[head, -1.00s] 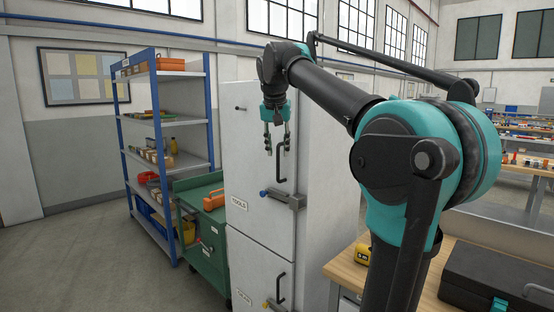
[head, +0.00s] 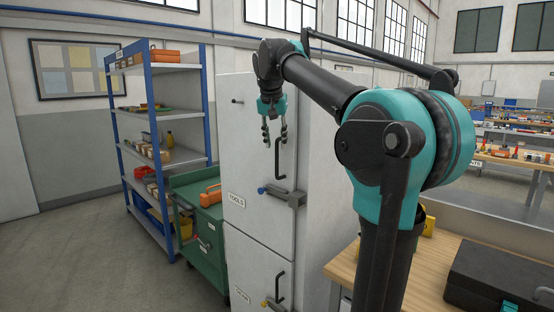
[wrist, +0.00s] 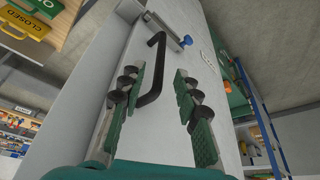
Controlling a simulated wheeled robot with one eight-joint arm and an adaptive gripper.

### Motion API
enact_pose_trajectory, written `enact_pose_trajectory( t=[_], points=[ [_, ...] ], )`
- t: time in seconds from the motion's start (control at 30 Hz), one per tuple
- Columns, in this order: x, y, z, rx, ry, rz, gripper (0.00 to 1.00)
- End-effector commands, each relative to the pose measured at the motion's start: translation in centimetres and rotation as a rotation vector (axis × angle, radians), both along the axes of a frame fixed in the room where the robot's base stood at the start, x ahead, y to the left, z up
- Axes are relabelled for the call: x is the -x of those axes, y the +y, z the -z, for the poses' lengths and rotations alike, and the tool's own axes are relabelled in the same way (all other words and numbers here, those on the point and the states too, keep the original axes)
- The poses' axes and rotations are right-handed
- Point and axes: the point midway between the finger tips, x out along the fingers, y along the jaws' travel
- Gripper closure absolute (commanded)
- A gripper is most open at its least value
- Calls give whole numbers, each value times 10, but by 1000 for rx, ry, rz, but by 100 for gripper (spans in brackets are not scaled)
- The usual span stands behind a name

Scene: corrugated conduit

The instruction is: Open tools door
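The tall white cabinet has an upper door (head: 255,125) with a "TOOLS" label (head: 237,200). A dark vertical bar handle (head: 280,158) is on that door; it also shows in the wrist view (wrist: 157,70). Below it is a grey latch with a blue knob (head: 283,196). The door is shut. My gripper (head: 274,142) is in front of the door, near the handle's upper end. In the wrist view my gripper (wrist: 160,88) is open and empty. The handle appears between the finger lines there, closer to the left finger; contact cannot be told.
A lower door with its own handle (head: 280,286) is below. A green tool cart (head: 205,245) and a blue-framed shelf (head: 205,110) stand left of the cabinet. A wooden workbench (head: 425,262) with a black case (head: 500,280) is at right. Floor at left is clear.

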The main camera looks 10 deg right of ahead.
Motion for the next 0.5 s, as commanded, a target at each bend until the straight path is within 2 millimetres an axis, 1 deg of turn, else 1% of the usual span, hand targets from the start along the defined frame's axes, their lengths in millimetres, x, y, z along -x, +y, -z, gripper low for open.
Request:
enact_pose_trajectory(
  t=[0.03, 0.1, 0.23, 0.33, 0.5],
  points=[
    [-4, -2, 10, 0, 0, 1, 67],
    [-9, -3, 22, 0, 0, 1, 67],
    [-17, -7, 43, 0, 0, 2, 67],
    [-22, -8, 55, 0, 0, 1, 67],
    [-26, -10, 67, 0, 0, 0, 67]
  ],
)
